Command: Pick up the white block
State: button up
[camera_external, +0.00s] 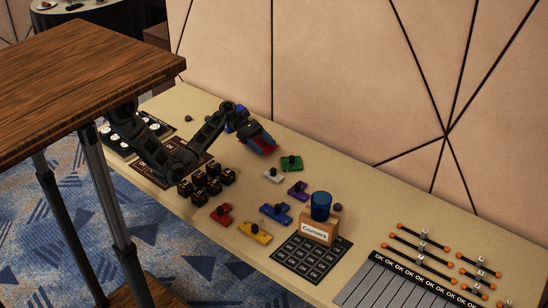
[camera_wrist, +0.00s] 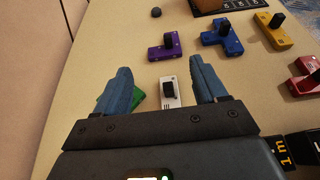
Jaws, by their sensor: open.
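The white block (camera_external: 274,176) is a small flat piece with a dark knob, lying on the beige table near the green block. In the wrist view the white block (camera_wrist: 171,93) lies beyond the jaws, in line with the gap between them. Its near end is hidden by my gripper body. My gripper (camera_external: 268,146) is above the table, to the upper left of the white block in the external view. In the wrist view my gripper (camera_wrist: 161,82) has its two blue fingers spread apart, with nothing held between them.
A green block (camera_external: 291,163) and a purple block (camera_external: 298,190) lie close to the white one. Blue (camera_external: 276,213), red (camera_external: 222,215) and yellow (camera_external: 255,232) blocks lie farther off. Black cubes (camera_external: 207,181) stand near my arm. A box labelled Corners (camera_external: 319,230) carries a blue cup (camera_external: 321,204).

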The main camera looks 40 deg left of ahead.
send_near(275, 173)
jog(key=d, duration=0.3)
jog(key=shift+w+f, duration=0.2)
jog(key=shift+f, duration=0.05)
jog(key=shift+d+f, duration=0.2)
jog(key=shift+f, duration=0.1)
jog(key=x, duration=0.7)
jog(key=shift+s+d+f, duration=0.1)
jog(key=shift+f, duration=0.25)
jog(key=c, duration=1.1)
